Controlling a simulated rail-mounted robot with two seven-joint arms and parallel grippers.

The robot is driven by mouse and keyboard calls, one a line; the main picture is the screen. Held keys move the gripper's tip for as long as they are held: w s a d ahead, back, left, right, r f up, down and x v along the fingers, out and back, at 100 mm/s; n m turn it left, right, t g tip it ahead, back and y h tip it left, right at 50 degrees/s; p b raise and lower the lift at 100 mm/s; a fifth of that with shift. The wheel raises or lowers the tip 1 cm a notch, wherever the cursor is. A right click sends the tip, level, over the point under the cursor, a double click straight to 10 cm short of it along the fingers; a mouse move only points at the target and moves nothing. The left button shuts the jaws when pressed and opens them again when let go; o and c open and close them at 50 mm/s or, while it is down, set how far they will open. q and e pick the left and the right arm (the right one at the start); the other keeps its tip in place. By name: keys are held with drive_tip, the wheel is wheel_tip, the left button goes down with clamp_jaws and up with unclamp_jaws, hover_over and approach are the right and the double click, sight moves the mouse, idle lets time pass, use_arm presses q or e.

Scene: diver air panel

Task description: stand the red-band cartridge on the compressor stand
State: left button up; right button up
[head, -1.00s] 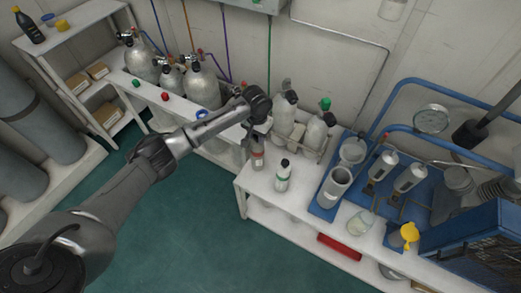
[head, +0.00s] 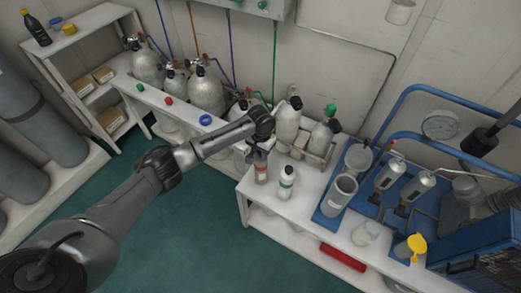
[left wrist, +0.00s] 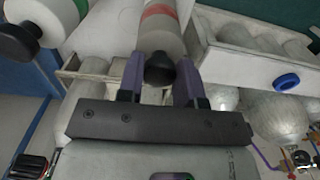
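The red-band cartridge (head: 261,174) is white with a red band and stands upright near the left end of the white bench. My left gripper (head: 261,148) is at its top. In the left wrist view the cartridge (left wrist: 162,22) and its black cap sit between the purple pads of the left gripper (left wrist: 159,80), which look closed on it. I cannot tell whether its base touches the bench. A green-band cartridge (head: 286,183) stands just right of it. Blue compressor equipment with a blue base (head: 327,207) is further right; I cannot tell which part is the stand. My right gripper is not in view.
Silver bottles in a rack (head: 312,158) stand behind the cartridges. An open grey cylinder (head: 340,194), a glass jar (head: 366,232) and a yellow-topped item (head: 416,243) are to the right. A blue ring (head: 206,120) lies on the shelf to the left.

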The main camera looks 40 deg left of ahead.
use_arm(q)
drive_tip(key=o, duration=0.5)
drive_tip(key=shift+c, duration=0.2)
